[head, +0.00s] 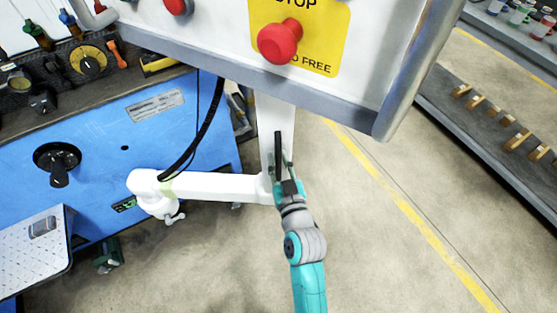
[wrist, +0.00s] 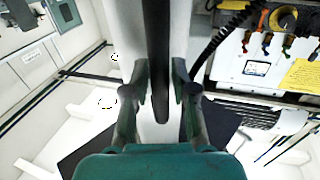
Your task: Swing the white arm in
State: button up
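The white arm (head: 215,187) runs from a joint beside the blue machine to an upright white post (head: 266,125), which carries the control panel. A black handle (head: 278,145) stands upright on the post. My gripper (head: 283,167) is at the lower part of this handle. In the wrist view, the black handle (wrist: 158,60) passes between the two fingers of my gripper (wrist: 160,70), in front of the white post. The fingers stand on either side of it with narrow gaps, so my gripper looks open around the handle.
The control panel (head: 225,35) with a red stop button (head: 279,41) overhangs the handle. A blue machine (head: 110,140) stands at the left, with a black cable (head: 205,130) hanging beside it. A dark shelf (head: 490,125) is at the right. Floor between is clear.

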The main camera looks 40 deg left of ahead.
grip_shut()
